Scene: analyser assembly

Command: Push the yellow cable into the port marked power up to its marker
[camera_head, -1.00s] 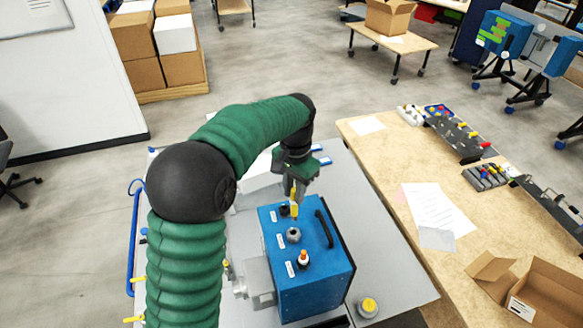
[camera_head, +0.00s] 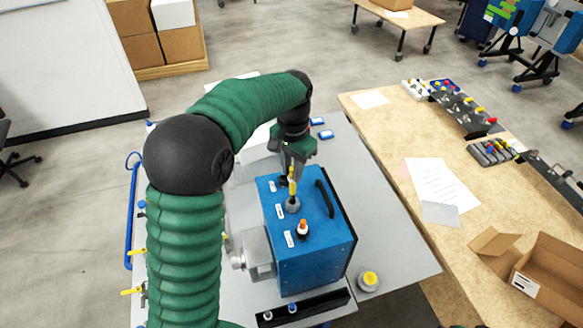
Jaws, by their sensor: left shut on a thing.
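My left gripper (camera_head: 293,167) comes down from above, shut on the yellow cable (camera_head: 292,184). The cable points down over the top of the blue box (camera_head: 310,245). Its lower end meets, or lines up with, the middle grey round port (camera_head: 292,205); I cannot tell how far in it is. A black port (camera_head: 283,181) lies behind it, and an orange-and-white plug (camera_head: 303,226) stands in the front port. Small white labels sit beside the ports, too small to read. The cable's marker cannot be made out. My right gripper is not in view.
A black handle (camera_head: 324,198) stands on the box's right side. A yellow-topped round part (camera_head: 369,280) sits on the grey table (camera_head: 385,235) at the front right. A wooden table (camera_head: 430,160) with papers, tool racks and an open carton (camera_head: 550,275) is on the right.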

